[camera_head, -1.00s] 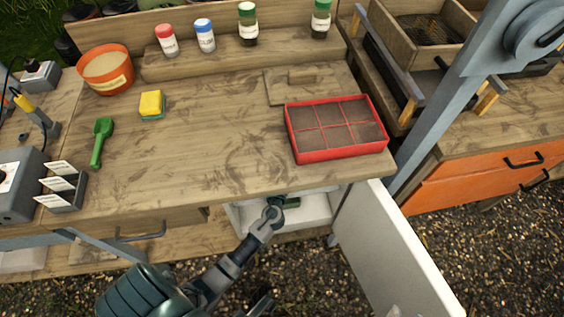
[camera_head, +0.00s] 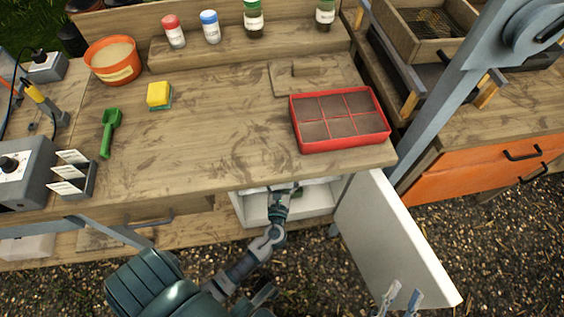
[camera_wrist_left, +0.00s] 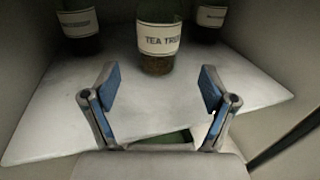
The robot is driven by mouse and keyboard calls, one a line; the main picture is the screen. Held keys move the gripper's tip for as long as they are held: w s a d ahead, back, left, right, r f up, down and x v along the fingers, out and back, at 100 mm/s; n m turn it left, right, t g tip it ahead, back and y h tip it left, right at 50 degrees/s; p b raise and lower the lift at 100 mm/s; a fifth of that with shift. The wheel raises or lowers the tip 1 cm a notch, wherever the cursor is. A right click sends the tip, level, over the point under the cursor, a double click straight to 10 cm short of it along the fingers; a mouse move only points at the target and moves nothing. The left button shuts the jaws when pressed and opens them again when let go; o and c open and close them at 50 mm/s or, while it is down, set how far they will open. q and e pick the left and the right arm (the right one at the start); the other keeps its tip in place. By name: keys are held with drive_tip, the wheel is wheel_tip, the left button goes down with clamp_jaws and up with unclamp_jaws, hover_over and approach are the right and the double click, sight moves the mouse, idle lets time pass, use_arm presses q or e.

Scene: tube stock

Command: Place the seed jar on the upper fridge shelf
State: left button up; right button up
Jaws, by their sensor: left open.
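The fridge (camera_head: 256,207) is under the bench, its white door (camera_head: 395,237) swung open to the right. My left arm reaches into it; in the head view the bench hides its fingertips. In the left wrist view my left gripper (camera_wrist_left: 158,88) is open and empty over the white shelf (camera_wrist_left: 60,120). A glass jar labelled "TEA TR…" (camera_wrist_left: 158,42) stands upright on that shelf, just beyond and between the fingers, apart from them. Its top is out of view. I cannot tell which jar is the seed jar. My right gripper (camera_head: 402,298) is open and empty outside the door.
Two more labelled jars stand left (camera_wrist_left: 78,26) and right (camera_wrist_left: 208,20) on the shelf. A green surface (camera_wrist_left: 165,139) shows below its front edge. Red- (camera_head: 174,32), blue- (camera_head: 210,28) and green-lidded jars (camera_head: 253,18) stand on the bench ledge. A red tray (camera_head: 340,118) sits above the fridge.

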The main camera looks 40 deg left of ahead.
use_arm(q)
drive_tip(key=s+d+r+n+t+h, duration=0.1)
drive_tip(key=s+d+r+n+h, duration=0.2)
drive_tip(key=d+n+h, duration=0.35)
drive_tip(key=s+d+r+n+t+h, duration=0.2)
drive_tip(key=s+d+n+h, duration=0.1)
drive_tip(key=d+n+h, duration=0.4)
drive_tip(key=s+d+r+n+t+h, duration=0.1)
drive_tip(key=s+d+r+n+t, duration=0.1)
drive_tip(key=s+r+n, duration=0.2)
drive_tip(key=s+d+r+n+t, duration=0.2)
drive_tip(key=s+r+n+t, duration=0.1)
drive_tip(key=r+n, duration=0.7)
drive_tip(key=shift+s+r+h, duration=0.35)
drive_tip(key=shift+r, duration=0.45)
drive_tip(key=shift+a, duration=0.1)
drive_tip(key=shift+w+f, duration=0.1)
